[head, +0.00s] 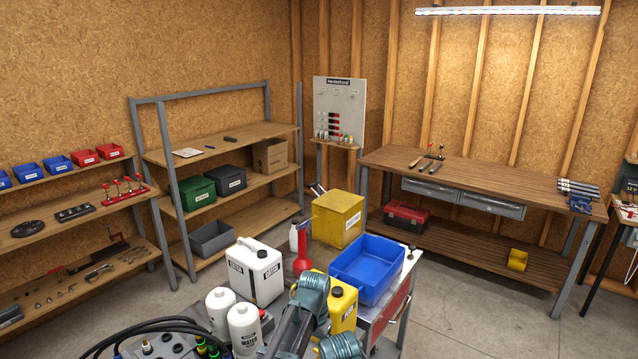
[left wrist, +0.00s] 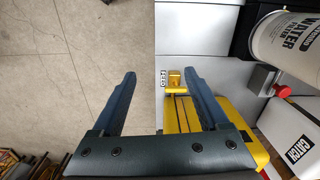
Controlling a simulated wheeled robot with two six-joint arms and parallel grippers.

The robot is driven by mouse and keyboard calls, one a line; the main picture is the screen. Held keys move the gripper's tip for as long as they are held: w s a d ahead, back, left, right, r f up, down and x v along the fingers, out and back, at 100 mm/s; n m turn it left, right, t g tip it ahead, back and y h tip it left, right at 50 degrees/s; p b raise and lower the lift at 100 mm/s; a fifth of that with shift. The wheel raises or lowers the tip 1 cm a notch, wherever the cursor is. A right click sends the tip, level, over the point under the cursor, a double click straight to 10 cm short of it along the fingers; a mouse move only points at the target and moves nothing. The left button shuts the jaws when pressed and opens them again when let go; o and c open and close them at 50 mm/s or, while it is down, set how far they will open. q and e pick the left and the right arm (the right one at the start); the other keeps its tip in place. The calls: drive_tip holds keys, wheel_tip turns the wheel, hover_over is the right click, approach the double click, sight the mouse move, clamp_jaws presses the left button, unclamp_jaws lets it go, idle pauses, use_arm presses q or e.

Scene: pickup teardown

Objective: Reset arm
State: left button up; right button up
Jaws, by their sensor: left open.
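My left gripper (left wrist: 158,78) is open in the left wrist view, its two dark blue fingers apart with nothing between them. It is above a light grey surface (left wrist: 230,75) and the pale floor to the left. A yellow object (left wrist: 200,115) with a small yellow piece at its top lies below and beside the right finger, partly hidden by the gripper. Grey-green links of my arm show at the bottom of the head view, but no gripper fingers are clear there. My right gripper is not in view.
The cart holds a blue bin (head: 367,268), a yellow box (head: 338,218), a white jug (head: 256,270), a red spray bottle (head: 302,254), a yellow jug (head: 343,302) and white bottles (head: 244,328). A wooden workbench (head: 480,180) stands behind right. Open floor (head: 460,300) lies right of the cart.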

use_arm(q)
drive_tip(key=s+a+f+n+b, duration=0.1)
drive_tip(key=s+a+f+b, duration=0.1)
drive_tip(key=s, duration=0.7)
drive_tip(key=s+a+f+n+y+b, duration=0.1)
drive_tip(key=s+f+b, duration=0.3)
drive_tip(key=s, duration=0.5)
wheel_tip(320, 180, down, 2)
drive_tip(key=shift+a+f+b, duration=0.1)
drive_tip(key=shift+a+b, duration=0.2)
drive_tip(key=shift+a, duration=0.4)
